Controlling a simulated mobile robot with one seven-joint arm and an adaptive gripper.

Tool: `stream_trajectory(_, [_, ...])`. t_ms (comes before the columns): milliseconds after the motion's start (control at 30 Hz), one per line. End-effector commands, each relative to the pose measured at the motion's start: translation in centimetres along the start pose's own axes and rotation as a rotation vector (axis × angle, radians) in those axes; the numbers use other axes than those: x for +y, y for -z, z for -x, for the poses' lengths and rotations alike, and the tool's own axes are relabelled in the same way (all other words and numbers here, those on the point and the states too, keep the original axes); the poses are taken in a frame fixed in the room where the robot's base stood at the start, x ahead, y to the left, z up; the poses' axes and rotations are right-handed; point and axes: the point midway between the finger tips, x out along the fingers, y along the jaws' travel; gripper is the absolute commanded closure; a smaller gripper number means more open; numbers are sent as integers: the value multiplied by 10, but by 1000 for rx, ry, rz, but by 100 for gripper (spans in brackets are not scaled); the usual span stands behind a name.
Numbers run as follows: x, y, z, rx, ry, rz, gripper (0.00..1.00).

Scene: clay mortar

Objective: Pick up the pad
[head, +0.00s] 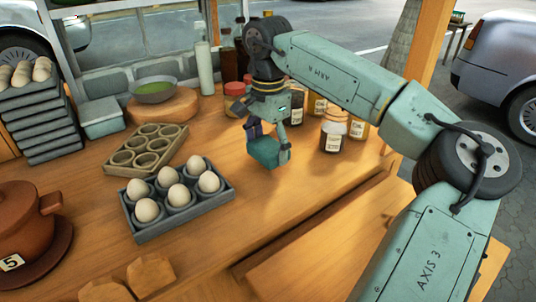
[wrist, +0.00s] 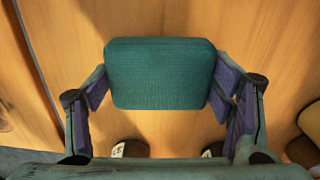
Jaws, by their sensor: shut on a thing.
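The pad (wrist: 160,75) is a teal, rounded rectangular block with a fabric-like face. In the wrist view it sits between the purple finger pads of my gripper (wrist: 162,88), which touch its left and right sides. In the head view the pad (head: 264,152) hangs at the lower end of my gripper (head: 268,140), which is shut on it. It appears to be above the wooden counter, with bare wood below it. Part of the gripper is hidden behind the arm's wrist and the pad.
A grey egg tray (head: 150,237) with several eggs and an empty wooden holder (head: 112,168) stand left on the counter. Several jars (head: 333,135) stand just right of my gripper. A brown pot (head: 20,225) is at far left. The counter's front middle (head: 270,215) is clear.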

Motion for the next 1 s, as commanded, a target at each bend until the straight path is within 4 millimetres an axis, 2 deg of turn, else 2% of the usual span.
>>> stream_trajectory(67, [0, 0, 12, 2, 2, 0, 49])
stream_trajectory(167, [16, -14, 9, 1, 0, 2, 49])
stream_trajectory(600, [92, -93, 20, 2, 1, 2, 49])
stream_trajectory(800, [108, -110, 23, 1, 0, 1, 49])
stream_trajectory(1000, [112, -115, 24, 0, -1, 0, 49])
